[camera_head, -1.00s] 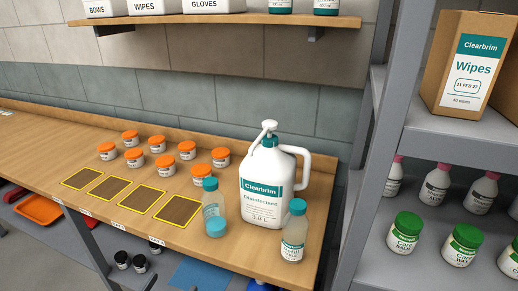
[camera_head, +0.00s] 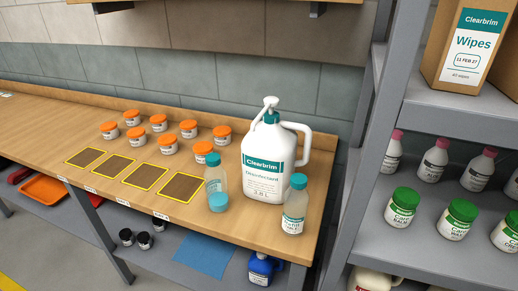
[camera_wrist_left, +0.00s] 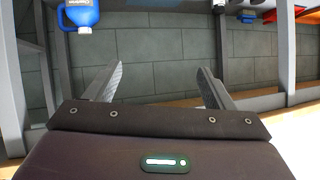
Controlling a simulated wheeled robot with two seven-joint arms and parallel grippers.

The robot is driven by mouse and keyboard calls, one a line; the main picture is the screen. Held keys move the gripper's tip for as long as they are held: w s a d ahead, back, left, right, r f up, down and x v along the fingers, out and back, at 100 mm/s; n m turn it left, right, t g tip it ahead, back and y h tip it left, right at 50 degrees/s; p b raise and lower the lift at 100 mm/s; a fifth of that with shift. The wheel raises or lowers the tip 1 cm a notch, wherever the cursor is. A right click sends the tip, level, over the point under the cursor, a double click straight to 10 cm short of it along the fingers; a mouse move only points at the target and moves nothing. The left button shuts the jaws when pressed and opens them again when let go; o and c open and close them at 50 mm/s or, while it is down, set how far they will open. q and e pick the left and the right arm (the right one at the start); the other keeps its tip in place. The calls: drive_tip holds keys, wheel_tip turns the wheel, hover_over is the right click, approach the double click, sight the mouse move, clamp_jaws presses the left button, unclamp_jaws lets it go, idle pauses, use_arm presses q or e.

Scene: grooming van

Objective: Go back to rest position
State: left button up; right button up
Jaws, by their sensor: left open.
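My left gripper (camera_wrist_left: 157,84) shows in the left wrist view. Its two fingers are apart and nothing is between them. Neither of my grippers shows in the head view, and my right gripper is in no frame.
A wooden bench (camera_head: 130,208) holds several orange-lidded jars (camera_head: 189,129), a large disinfectant jug (camera_head: 268,165) and two teal-capped bottles (camera_head: 217,180) (camera_head: 294,205). A grey shelf rack (camera_head: 400,245) stands at right. A blue jug (camera_head: 261,268) sits below the bench; a blue jug also shows in the wrist view (camera_wrist_left: 80,14).

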use_arm(q)
drive_tip(key=s+a+f+g, duration=0.1)
drive_tip(key=s+f+g, duration=0.15)
drive_tip(key=f, duration=0.35)
drive_tip(key=s+a+f+g, duration=0.1)
drive_tip(key=s+f, duration=0.3)
drive_tip(key=f, duration=0.3)
drive_tip(key=s+d+f+g, duration=0.3)
drive_tip(key=s+f, duration=0.5)
drive_tip(key=s, duration=0.3)
drive_tip(key=s+d+f+g, duration=0.3)
drive_tip(key=s+f+g, duration=0.1)
drive_tip(key=s+f, duration=0.5)
drive_tip(key=shift+s, duration=1.05)
drive_tip(key=shift+d+g, duration=0.1)
drive_tip(key=shift+g, duration=0.15)
